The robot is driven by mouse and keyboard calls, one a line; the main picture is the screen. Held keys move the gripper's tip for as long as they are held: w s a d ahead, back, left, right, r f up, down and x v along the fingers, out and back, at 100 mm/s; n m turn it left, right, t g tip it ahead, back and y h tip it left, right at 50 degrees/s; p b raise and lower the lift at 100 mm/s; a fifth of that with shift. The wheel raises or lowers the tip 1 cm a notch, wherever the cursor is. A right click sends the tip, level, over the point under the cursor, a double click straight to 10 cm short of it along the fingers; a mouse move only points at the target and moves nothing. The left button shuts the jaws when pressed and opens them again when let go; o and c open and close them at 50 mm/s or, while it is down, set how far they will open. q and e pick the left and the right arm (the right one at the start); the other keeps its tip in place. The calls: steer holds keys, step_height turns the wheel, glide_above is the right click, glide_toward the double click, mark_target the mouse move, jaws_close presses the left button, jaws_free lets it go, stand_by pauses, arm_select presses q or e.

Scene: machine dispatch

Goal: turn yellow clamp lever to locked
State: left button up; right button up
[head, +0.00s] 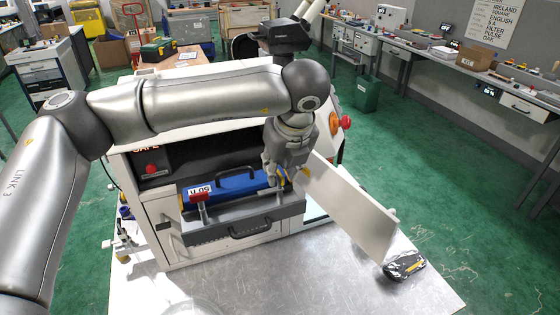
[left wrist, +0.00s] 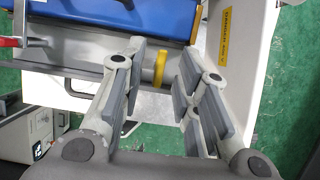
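The yellow clamp lever (left wrist: 160,68) stands upright in the left wrist view, on the grey front ledge below the blue block (left wrist: 150,15). In the head view the lever (head: 282,179) is small and partly hidden by my left gripper (head: 277,174). In the left wrist view my left gripper (left wrist: 163,58) is open, with one finger on each side of the lever and visible gaps to it. The blue block (head: 228,188) sits in the grey tray (head: 240,229) of the white machine. My right gripper is not in view.
A red clamp (head: 201,198) stands at the tray's left end. The machine's white door (head: 350,208) stands open just right of my gripper.

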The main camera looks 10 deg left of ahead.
arm_select(q)
steer(key=shift+w+f, duration=0.15)
steer(key=shift+f, duration=0.45)
steer(key=shift+c, duration=1)
jaws_close()
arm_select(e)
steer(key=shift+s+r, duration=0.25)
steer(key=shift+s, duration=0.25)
